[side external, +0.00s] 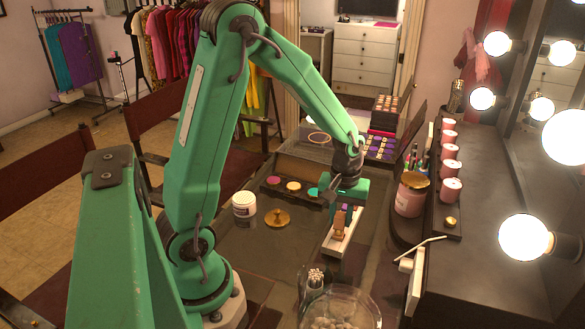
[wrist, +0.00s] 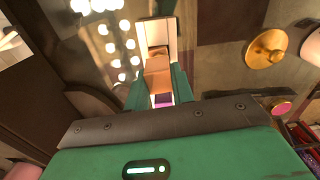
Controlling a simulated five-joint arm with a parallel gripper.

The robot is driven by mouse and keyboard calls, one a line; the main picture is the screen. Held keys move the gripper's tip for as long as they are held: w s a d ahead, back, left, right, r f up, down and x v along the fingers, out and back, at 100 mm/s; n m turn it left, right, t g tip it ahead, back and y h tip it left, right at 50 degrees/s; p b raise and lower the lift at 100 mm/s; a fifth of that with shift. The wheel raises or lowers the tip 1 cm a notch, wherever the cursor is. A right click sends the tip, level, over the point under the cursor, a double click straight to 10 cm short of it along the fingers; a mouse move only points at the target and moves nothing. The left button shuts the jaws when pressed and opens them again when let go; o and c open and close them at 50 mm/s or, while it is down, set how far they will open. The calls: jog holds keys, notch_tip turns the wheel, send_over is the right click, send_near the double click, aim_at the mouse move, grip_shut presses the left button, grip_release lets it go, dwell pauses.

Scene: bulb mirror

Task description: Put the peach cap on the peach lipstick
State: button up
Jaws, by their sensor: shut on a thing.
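My gripper (side external: 341,203) points down over a narrow white holder (side external: 345,240) on the dark table. In the wrist view my gripper (wrist: 160,88) has its green fingers closed on both sides of a peach block-shaped piece, which looks like the peach cap (wrist: 158,72). A peach-tan piece (side external: 340,226) shows just under the fingers in the side view. The white holder (wrist: 152,30) lies beyond the cap in the wrist view. A purple piece (wrist: 163,100) shows close behind the cap, between the fingers. I cannot make out the peach lipstick separately; the fingers and cap may hide it.
A gold lid (side external: 278,219) and a white jar (side external: 243,205) stand left of the holder. A pink jar with a gold lid (side external: 412,194) stands right. A glass bowl (side external: 342,310) is at the front. Lit mirror bulbs (side external: 524,237) line the right side.

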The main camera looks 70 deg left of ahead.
aim_at(341, 214)
jog(key=shift+f, duration=1.05)
jog(key=o, duration=1)
jog(key=shift+r, duration=0.1)
jog(key=shift+r, duration=3.8)
